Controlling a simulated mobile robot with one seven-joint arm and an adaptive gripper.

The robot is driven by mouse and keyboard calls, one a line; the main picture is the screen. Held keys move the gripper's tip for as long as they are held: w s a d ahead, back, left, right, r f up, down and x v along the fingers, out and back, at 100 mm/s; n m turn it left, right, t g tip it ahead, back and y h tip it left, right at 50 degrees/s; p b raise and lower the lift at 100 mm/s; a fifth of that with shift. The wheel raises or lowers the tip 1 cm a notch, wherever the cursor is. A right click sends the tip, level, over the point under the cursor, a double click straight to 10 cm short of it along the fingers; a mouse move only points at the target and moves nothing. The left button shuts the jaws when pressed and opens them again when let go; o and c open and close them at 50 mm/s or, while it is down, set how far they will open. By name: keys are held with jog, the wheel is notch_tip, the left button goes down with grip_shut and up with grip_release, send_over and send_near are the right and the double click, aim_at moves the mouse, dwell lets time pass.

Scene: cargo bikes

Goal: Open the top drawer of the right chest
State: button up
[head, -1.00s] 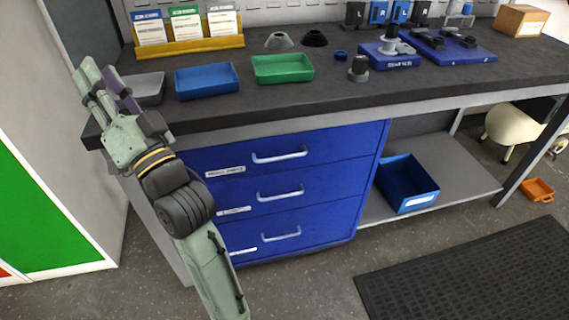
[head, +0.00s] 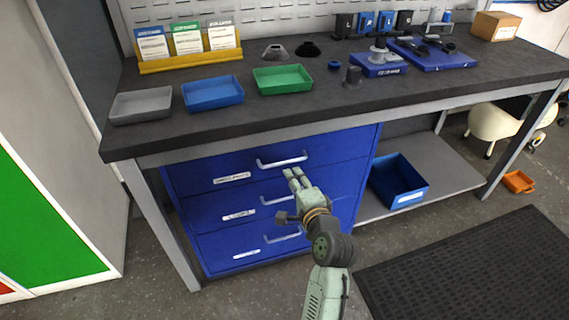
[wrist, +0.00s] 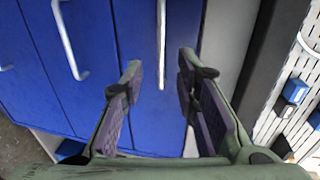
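One blue chest (head: 195,205) with three drawers stands under the workbench; I see no second chest. Its top drawer (head: 205,172) is shut, with a pale bar handle (head: 282,161) and a white label. My gripper (head: 292,176) is in front of the chest, its fingertips just below the top handle in the head view. In the wrist view my gripper (wrist: 159,72) is open and empty. The top handle (wrist: 161,42) shows between the fingers, beyond the tips, seemingly not touched. The middle handle (wrist: 68,40) is to the left.
The grey workbench top (head: 330,105) overhangs the chest; blue (head: 212,93), green (head: 283,78) and grey (head: 140,106) trays stand on it. A blue bin (head: 398,182) sits on the low shelf at right. The floor in front holds a black mat (head: 460,270).

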jog(key=p, duration=0.1)
send_near(284, 166)
jog(key=w+a+r, duration=0.3)
jog(key=w, duration=0.1)
jog(key=shift+w+f, duration=0.15)
jog(key=shift+w, duration=0.15)
jog(key=shift+c, duration=0.4)
grip_shut()
